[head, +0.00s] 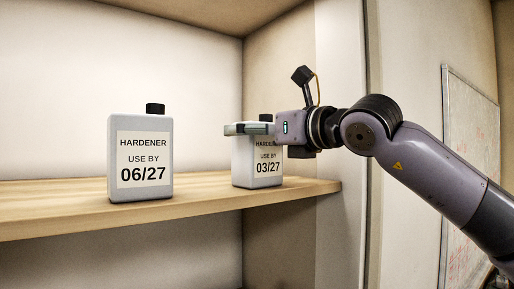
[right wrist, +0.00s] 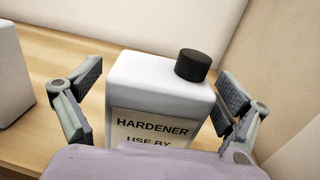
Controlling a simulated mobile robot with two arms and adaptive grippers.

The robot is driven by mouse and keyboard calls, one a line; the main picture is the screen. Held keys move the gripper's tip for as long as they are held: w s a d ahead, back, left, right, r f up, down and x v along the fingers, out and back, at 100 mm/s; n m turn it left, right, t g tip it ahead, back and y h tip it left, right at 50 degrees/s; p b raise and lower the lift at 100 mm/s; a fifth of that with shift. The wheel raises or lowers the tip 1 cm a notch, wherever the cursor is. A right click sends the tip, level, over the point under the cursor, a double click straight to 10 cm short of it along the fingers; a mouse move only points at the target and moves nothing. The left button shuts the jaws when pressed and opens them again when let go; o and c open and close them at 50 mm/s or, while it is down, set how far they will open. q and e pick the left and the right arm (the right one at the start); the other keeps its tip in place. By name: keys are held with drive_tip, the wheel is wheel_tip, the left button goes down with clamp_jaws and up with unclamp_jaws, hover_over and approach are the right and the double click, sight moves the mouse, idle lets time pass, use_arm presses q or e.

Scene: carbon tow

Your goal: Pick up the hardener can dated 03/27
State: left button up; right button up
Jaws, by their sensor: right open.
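The hardener can dated 03/27 (head: 266,168) stands upright on the right part of the wooden shelf, white with a black cap. My right gripper (head: 247,129) is at its upper part and hides some of its label and shoulder in the head view. In the right wrist view the can (right wrist: 160,82) stands between the two open fingers of my right gripper (right wrist: 158,108), with a gap at the left finger. The right finger is close to the can's side; I cannot tell if it touches. My left gripper is not in view.
Another hardener can, dated 06/27 (head: 140,155), stands upright to the left on the same shelf (head: 60,215). Its side shows at the left edge of the right wrist view (right wrist: 14,75). Shelf between the cans is clear. The cabinet's side wall (head: 290,60) is close on the right.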

drive_tip(key=shift+d, duration=0.15)
drive_tip(key=shift+c, duration=0.4)
drive_tip(key=shift+c, duration=0.7)
drive_tip(key=c, duration=1.4)
drive_tip(key=shift+r, duration=0.1)
drive_tip(key=shift+c, duration=0.2)
